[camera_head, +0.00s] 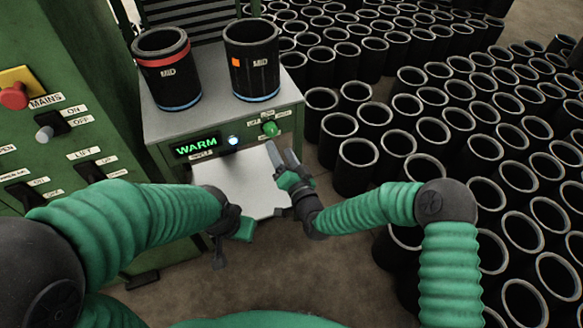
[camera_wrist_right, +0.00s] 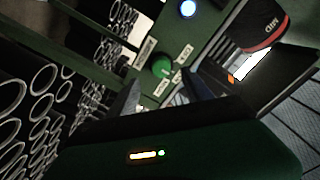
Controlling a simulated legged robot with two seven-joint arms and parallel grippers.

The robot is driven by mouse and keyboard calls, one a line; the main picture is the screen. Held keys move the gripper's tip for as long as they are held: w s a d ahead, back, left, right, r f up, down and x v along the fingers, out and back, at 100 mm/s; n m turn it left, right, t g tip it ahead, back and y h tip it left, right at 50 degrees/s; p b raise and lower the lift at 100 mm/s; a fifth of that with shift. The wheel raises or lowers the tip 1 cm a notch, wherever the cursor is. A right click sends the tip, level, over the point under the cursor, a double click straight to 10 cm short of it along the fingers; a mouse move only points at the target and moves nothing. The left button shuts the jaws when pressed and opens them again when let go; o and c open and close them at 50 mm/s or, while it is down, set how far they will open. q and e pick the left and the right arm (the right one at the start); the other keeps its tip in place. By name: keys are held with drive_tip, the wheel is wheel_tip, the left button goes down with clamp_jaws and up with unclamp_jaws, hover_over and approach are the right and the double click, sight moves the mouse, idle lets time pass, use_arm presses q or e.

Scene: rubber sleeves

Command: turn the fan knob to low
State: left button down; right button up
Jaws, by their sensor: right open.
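The green fan knob (camera_head: 270,128) sits on the front of the green cabinet, right of the lit WARM display (camera_head: 195,146) and a glowing blue-white light (camera_head: 233,141). Small pale labels surround it, too small to read surely, and I cannot tell its setting. My right gripper (camera_head: 284,158) is open and empty, just below and in front of the knob, apart from it. In the right wrist view the knob (camera_wrist_right: 162,66) shows beyond and between the two fingers (camera_wrist_right: 163,95). My left gripper (camera_head: 232,240) hangs low, left of the pale shelf; its jaws are unclear.
Two black MID sleeves (camera_head: 167,75) (camera_head: 252,65) stand on the cabinet top. A pale shelf (camera_head: 240,180) juts out below the knob. A green panel with switches and a red button (camera_head: 14,96) stands at left. Many black sleeves (camera_head: 357,160) crowd the floor at right.

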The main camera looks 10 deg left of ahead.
drive_tip(key=p+v, duration=0.1)
drive_tip(key=v, duration=0.8)
drive_tip(key=shift+s+d, duration=0.2)
drive_tip(key=shift+f, duration=0.1)
